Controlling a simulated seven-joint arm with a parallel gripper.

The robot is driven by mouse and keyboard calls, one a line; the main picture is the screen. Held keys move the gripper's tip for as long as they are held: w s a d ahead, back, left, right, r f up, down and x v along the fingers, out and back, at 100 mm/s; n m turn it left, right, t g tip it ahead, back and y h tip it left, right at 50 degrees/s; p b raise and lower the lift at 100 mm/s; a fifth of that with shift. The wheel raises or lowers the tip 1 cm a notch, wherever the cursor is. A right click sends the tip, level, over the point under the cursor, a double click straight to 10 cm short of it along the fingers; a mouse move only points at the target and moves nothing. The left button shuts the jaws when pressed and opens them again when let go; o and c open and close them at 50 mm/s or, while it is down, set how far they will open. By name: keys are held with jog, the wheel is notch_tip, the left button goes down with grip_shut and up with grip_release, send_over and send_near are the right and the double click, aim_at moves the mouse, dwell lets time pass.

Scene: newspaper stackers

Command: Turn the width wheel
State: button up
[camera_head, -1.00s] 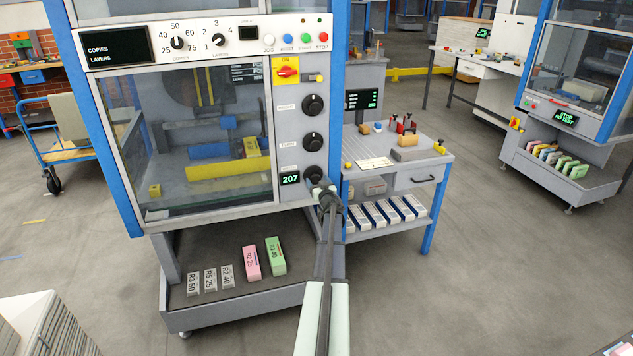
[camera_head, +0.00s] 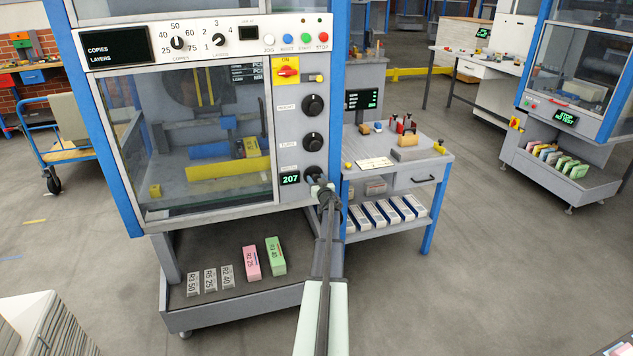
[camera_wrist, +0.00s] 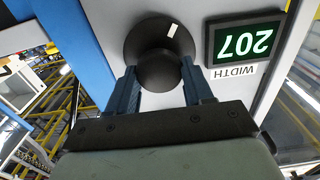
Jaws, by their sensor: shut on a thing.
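The width wheel (camera_wrist: 160,42) is a round black knob with a white mark on its flange, on the grey front panel. It also shows in the head view (camera_head: 313,172) as the lowest of three black knobs, partly hidden by my gripper. The display beside it (camera_wrist: 243,44) reads 207 and appears upside down in the wrist view; a WIDTH label (camera_wrist: 233,72) is next to it. My gripper (camera_wrist: 160,75) is shut on the width wheel, one finger on each side of its hub.
Two more black knobs (camera_head: 313,105) sit above the wheel. A yellow and red switch (camera_head: 287,70) is higher up. A workbench (camera_head: 440,160) stands close on the right. A low tray (camera_head: 240,300) with labelled blocks lies below the machine. Open floor lies to the right.

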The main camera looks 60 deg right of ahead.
jog(key=shift+n, duration=1.5)
jog(key=shift+c, duration=0.3)
jog(key=o, duration=1)
jog(key=shift+a, duration=0.15)
jog(key=v, duration=1.3)
jog(key=shift+s+a, duration=0.15)
jog(key=shift+s, duration=0.1)
